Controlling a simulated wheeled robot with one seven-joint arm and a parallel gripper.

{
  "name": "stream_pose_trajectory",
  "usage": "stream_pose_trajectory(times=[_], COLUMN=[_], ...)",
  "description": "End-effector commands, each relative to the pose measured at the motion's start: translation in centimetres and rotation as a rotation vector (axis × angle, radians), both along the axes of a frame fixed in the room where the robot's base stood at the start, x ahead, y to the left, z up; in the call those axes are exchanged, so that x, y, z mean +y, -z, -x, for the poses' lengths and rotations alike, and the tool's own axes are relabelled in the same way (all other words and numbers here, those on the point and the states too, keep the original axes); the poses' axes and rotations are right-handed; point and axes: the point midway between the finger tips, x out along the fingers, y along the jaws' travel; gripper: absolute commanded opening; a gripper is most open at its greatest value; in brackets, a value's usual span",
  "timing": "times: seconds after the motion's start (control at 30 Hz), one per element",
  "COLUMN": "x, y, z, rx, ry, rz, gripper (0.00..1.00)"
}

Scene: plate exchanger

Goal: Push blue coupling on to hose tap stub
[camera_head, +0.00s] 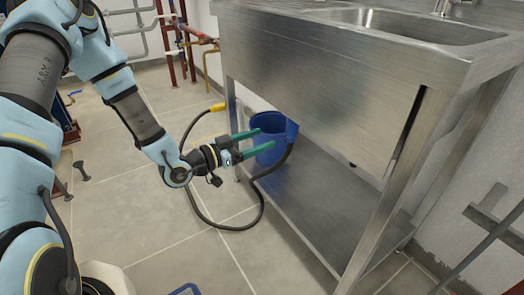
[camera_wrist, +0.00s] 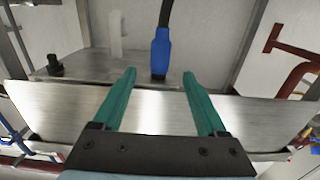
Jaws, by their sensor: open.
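The blue coupling (camera_wrist: 159,52) shows in the wrist view just beyond my open fingertips, close to centre between them, with a black hose (camera_wrist: 165,14) leading from its far end. Its near end meets or overlaps the grey metal under the sink; I cannot tell if it touches. In the head view the coupling (camera_head: 292,130) is under the sink at its left end. My gripper (camera_head: 262,141) is open and empty, its green fingers pointing at the coupling. I cannot make out the hose tap stub; it may be hidden behind the coupling.
The steel sink apron (camera_head: 330,75) stands just above my fingers, with a lower shelf (camera_head: 310,205) beneath. A blue bucket (camera_head: 268,155) is behind the fingers. The hose (camera_head: 262,205) loops over the floor to a yellow fitting (camera_head: 217,107). A dark fitting (camera_wrist: 55,65) is beside the coupling.

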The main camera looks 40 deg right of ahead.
Motion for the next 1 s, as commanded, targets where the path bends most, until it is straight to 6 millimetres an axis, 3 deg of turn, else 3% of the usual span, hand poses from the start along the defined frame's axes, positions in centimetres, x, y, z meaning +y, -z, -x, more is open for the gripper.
stream_pose_trajectory(times=[0.17,0.7,1.0], x=[-1.5,-8.8,-10.7], y=[-0.1,0.1,0.1], z=[0.1,0.5,0.6], rx=[-0.001,0.0,0.0], ry=[0.001,0.0,-0.001], rz=[0.001,-0.002,-0.003], gripper=[0.75,0.75,0.75])
